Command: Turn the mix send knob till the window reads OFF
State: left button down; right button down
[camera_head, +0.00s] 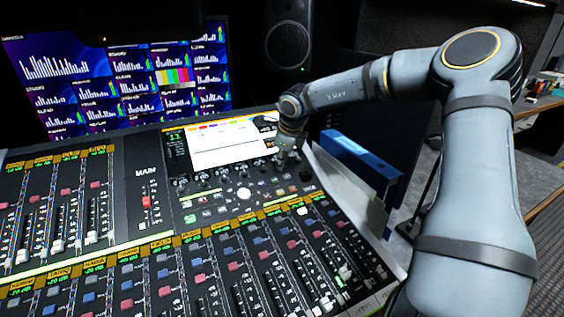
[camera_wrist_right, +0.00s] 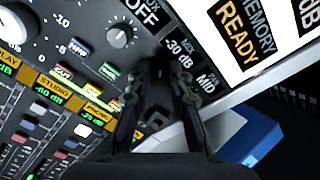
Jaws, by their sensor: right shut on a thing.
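My right gripper (camera_head: 286,162) is at the upper right of the mixing console (camera_head: 137,205), just below its screen. In the right wrist view the gripper's dark fingers (camera_wrist_right: 160,80) are shut around a knob, which they hide almost wholly. I take it to be the mix send knob. Beside the fingertips a small window (camera_wrist_right: 181,48) reads -30 dB. A neighbouring window (camera_wrist_right: 147,12) reads OFF, next to a free dark knob (camera_wrist_right: 121,36). Another window (camera_wrist_right: 207,80) reads MID. My left gripper is not in view.
The console screen (camera_head: 225,145) stands right behind the gripper. Several faders and coloured buttons fill the console front. A blue binder (camera_head: 360,155) lies to the right of the console. Monitors (camera_head: 120,80) and a speaker (camera_head: 288,38) are at the back.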

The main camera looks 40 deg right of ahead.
jog(key=shift+n, duration=1.1)
jog(key=c, duration=1.3)
grip_release()
jog(key=shift+o, duration=0.2)
